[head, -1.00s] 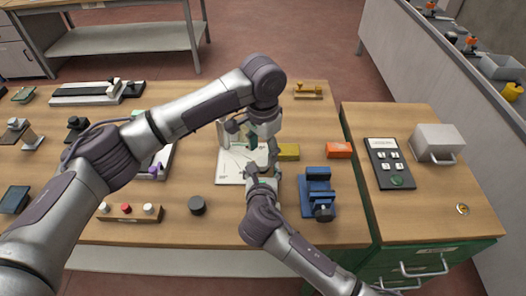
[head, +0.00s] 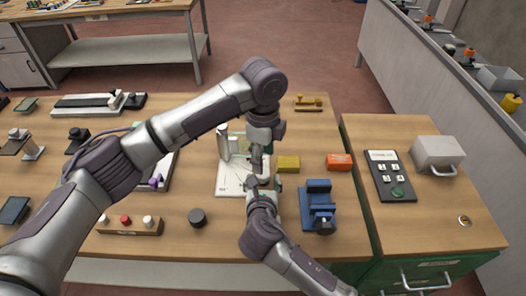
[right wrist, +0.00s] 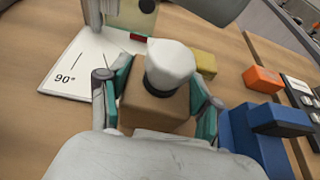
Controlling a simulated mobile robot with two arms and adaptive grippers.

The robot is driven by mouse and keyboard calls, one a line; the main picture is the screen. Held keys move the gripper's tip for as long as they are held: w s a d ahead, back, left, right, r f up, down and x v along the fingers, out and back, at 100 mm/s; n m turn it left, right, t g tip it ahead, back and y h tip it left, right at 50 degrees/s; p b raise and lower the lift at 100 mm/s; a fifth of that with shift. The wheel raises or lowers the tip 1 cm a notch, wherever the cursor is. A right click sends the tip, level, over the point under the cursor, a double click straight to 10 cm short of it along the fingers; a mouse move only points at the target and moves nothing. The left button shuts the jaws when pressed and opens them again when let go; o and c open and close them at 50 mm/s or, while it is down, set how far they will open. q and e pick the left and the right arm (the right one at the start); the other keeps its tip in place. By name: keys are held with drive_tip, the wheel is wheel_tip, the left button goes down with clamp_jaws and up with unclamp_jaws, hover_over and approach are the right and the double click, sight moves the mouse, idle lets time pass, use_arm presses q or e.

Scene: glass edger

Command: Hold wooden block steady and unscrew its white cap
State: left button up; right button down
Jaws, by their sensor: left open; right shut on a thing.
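The wooden block (right wrist: 152,108) is in the right wrist view, between the teal-padded fingers of my right gripper (right wrist: 160,88). The gripper is shut on its sides. The white cap (right wrist: 170,62) sits on top of the block, and no finger is seen touching it. In the head view my right gripper (head: 262,188) is low over the white sheet's right edge, and the arms hide the block and cap. My left gripper (head: 257,168) is open and points down just above the right one. Its fingertips and their gap to the cap are hard to make out.
A white sheet (right wrist: 72,62) marked 90° lies beside the block. A yellow block (head: 288,164), an orange box (head: 339,162) and a blue fixture (head: 318,200) stand close on the right. A black knob (head: 197,217) lies at the front left, with bare wood around it.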

sight(264, 174)
use_arm(q)
wheel_tip(264, 174, down, 7)
drive_tip(key=shift+r, duration=0.15)
clamp_jaws()
drive_tip(key=n, duration=0.6)
drive_tip(key=shift+s, duration=0.1)
drive_tip(key=n, duration=0.4)
drive_tip(key=shift+n, duration=0.3)
drive_tip(key=n, duration=0.3)
